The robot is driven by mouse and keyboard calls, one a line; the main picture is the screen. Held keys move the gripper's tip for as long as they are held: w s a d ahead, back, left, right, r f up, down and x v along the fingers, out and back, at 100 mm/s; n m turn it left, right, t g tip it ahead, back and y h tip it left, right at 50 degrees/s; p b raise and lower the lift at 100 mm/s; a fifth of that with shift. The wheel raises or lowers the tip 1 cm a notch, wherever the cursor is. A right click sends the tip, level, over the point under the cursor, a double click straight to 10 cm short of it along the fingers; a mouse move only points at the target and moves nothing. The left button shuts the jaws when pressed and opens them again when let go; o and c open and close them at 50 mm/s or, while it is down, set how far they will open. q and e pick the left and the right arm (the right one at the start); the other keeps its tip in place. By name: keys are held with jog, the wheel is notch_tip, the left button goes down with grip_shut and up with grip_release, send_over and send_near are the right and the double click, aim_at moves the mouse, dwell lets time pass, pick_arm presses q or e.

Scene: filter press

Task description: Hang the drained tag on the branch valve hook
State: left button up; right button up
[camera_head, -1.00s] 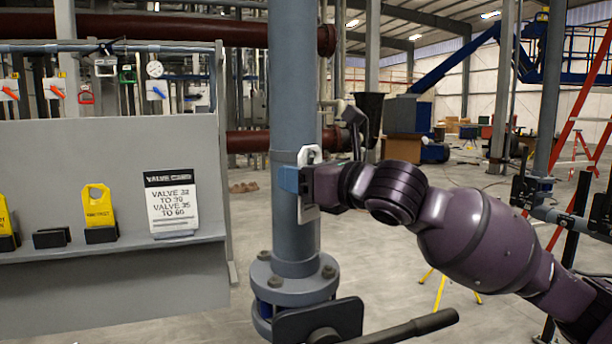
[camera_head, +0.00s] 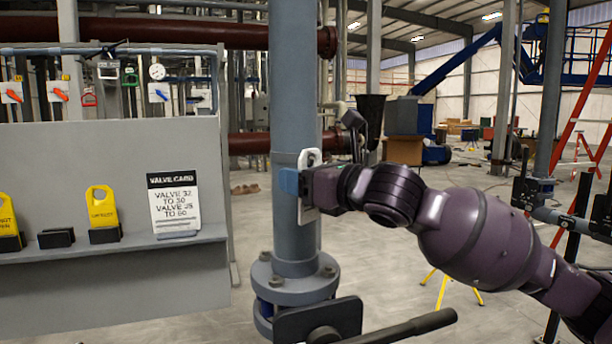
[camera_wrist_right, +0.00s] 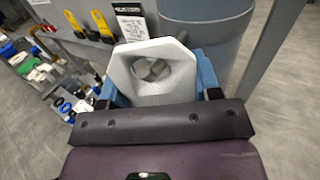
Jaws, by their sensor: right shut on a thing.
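My right gripper (camera_head: 290,183) is shut on a white tag (camera_head: 304,157) in front of the upright blue-grey pipe (camera_head: 296,80). In the right wrist view the tag (camera_wrist_right: 150,62) stands between the blue fingers, its hole at the top. A grey rounded piece (camera_wrist_right: 152,70) shows in the hole; I cannot tell whether it is the hook or whether it passes through. The tag's lower part is hidden by the gripper. The tag's lettering is not visible. My left gripper is not in view.
A grey panel with a shelf (camera_head: 110,251) stands at the left, holding yellow tags (camera_head: 102,206), an empty dark holder (camera_head: 56,238) and a white valve card (camera_head: 174,206). A pipe flange (camera_head: 295,280) and a dark lever handle (camera_head: 410,328) lie below the gripper. Open floor lies behind.

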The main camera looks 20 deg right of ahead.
jog(key=o, duration=0.8)
jog(key=shift+w+d+f, duration=0.1)
jog(key=shift+w+f, duration=0.15)
jog(key=shift+f, duration=0.35)
jog(key=shift+c, duration=0.2)
jog(key=shift+o, duration=1.1)
jog(key=shift+s+r, duration=0.1)
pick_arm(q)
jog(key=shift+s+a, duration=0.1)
pick_arm(e)
jog(key=shift+s+d+f+b, duration=0.25)
jog(key=shift+s+d+b, duration=0.35)
jog(key=shift+d, duration=0.3)
pick_arm(q)
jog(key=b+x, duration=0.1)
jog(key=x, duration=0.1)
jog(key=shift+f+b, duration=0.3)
jog(key=shift+b, duration=0.05)
pick_arm(e)
jog(key=s+a+r+v, duration=0.1)
jog(key=v, duration=0.8)
jog(key=shift+a+r, duration=0.15)
jog(key=shift+a, duration=0.05)
